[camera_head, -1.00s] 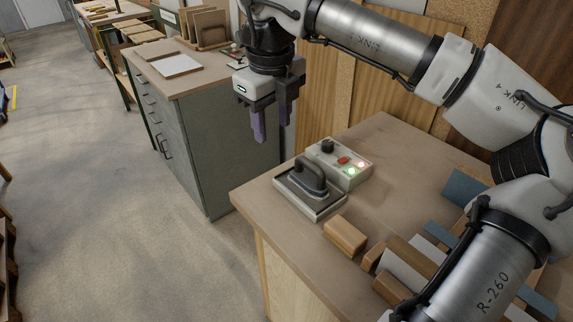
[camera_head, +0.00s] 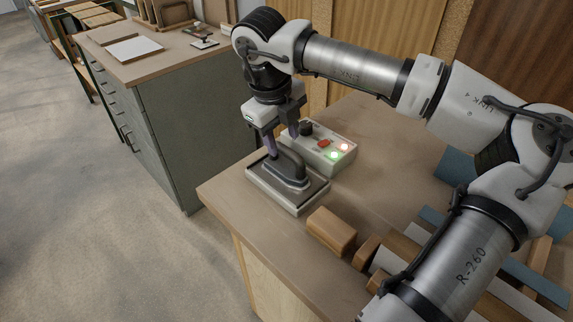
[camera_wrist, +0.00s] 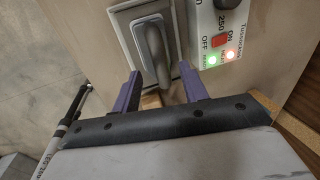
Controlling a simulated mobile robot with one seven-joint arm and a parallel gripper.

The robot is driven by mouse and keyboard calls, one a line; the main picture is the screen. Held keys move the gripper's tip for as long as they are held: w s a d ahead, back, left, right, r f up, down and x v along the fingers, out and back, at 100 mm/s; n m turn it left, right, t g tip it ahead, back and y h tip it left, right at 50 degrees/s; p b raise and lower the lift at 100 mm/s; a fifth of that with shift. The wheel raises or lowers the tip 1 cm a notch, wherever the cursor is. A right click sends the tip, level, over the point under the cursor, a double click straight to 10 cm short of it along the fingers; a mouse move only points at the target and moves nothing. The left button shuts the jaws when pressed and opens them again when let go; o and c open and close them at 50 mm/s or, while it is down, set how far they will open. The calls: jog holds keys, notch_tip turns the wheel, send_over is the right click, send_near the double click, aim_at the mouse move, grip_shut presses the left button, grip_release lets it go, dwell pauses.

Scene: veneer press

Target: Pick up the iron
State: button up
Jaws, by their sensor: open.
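The iron (camera_head: 291,172) has a dark grey handle and stands on a pale, dark-topped rest (camera_head: 257,180) at the table's corner. In the wrist view the iron (camera_wrist: 155,52) lies ahead of and between my fingertips, with the rest's rim (camera_wrist: 119,22) around it. My gripper (camera_head: 282,146) is open and empty, above the iron's far end in the head view. Its two purple fingers also show in the wrist view (camera_wrist: 160,82). Whether a finger touches the handle cannot be told.
A control box (camera_head: 324,148) with a black knob, red switch and lit green and red lamps stands right behind the iron. A wooden block (camera_head: 332,229) lies in front, with several boards to its right. A grey drawer cabinet (camera_head: 180,130) stands at left; bare tabletop (camera_head: 385,150) lies behind.

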aim_at(284, 147)
jog(key=shift+w+d+f+p, duration=0.15)
jog(key=shift+f+p, duration=0.2)
jog(key=shift+f, duration=0.5)
jog(key=shift+w+f+p, duration=0.2)
jog(key=shift+f+p, duration=0.15)
jog(key=shift+f, duration=0.5)
jog(key=shift+w+d+f+p, duration=0.15)
jog(key=shift+f+p, duration=0.2)
jog(key=shift+f, duration=0.5)
grip_shut()
